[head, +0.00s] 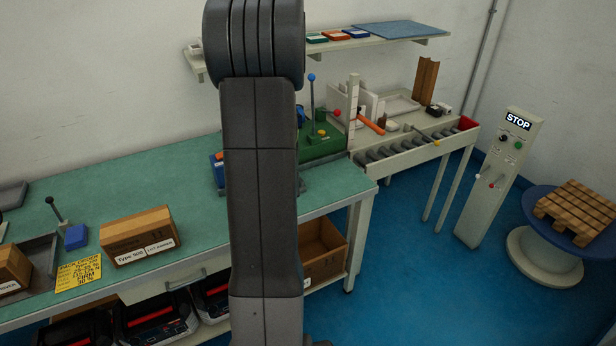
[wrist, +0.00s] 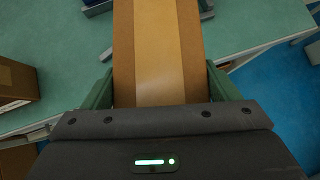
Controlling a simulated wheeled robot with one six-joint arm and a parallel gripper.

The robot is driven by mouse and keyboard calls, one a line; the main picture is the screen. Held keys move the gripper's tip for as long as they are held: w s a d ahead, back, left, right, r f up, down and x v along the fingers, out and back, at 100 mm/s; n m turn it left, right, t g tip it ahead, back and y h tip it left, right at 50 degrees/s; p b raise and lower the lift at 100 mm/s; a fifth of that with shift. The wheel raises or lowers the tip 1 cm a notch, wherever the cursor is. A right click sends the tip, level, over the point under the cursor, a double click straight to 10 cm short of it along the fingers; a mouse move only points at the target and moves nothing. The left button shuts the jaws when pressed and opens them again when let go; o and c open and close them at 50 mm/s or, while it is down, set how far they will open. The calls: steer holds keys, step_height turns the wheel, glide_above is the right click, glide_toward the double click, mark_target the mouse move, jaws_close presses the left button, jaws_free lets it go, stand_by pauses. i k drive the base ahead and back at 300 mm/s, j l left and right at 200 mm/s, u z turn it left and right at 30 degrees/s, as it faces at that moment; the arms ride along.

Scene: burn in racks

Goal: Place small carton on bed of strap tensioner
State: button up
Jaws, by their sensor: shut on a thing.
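My gripper (wrist: 160,88) is shut on a brown carton (wrist: 158,50) with a lighter tape strip along its top. Its green fingers press the carton's two sides, above the green bench top. In the head view my arm hides the gripper and the held carton. A green machine (head: 322,143) with a blue-knobbed lever stands at the bench's right end, partly behind my arm. It may be the strap tensioner; its bed is mostly hidden. Grey metal parts show beside the carton's far end in the wrist view.
A labelled carton (head: 138,236) stands on the green bench (head: 180,190), near a yellow note (head: 78,273) and a blue block (head: 75,237). Another carton (head: 12,268) sits at the far left. A roller conveyor (head: 410,143) lies beyond the bench. A STOP pedestal (head: 500,180) stands right.

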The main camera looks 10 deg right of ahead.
mark_target(325, 172)
steer(key=i+l+z, duration=0.1)
steer(key=l, duration=0.25)
steer(key=i+l+z, duration=0.15)
steer(key=l, duration=0.2)
steer(key=i+l+z, duration=0.1)
steer(key=l, duration=0.2)
steer(key=i+l+z, duration=0.1)
steer(key=l, duration=0.25)
